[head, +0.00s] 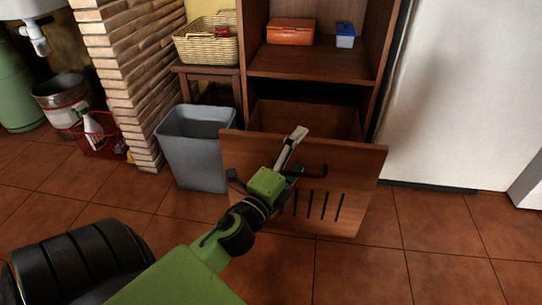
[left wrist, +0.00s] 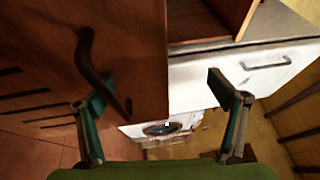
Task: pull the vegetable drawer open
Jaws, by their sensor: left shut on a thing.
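The wooden vegetable drawer (head: 245,155), with dark vertical slots in its front, stands out from the cabinet; part of its inside shows behind the front. Its dark bar handle (head: 316,174) also shows in the left wrist view (left wrist: 88,55). In the left wrist view the two fingers (left wrist: 160,92) stand apart, with the handle against the left one. The exact contact is partly hidden by the gripper in the head view. My right gripper is not in view.
A grey bin (head: 195,160) stands close left of the drawer. Above it a wicker basket (head: 206,40) sits on a small table. The cabinet shelf holds an orange box (head: 291,32) and a blue box (head: 345,36). The tiled floor in front is clear.

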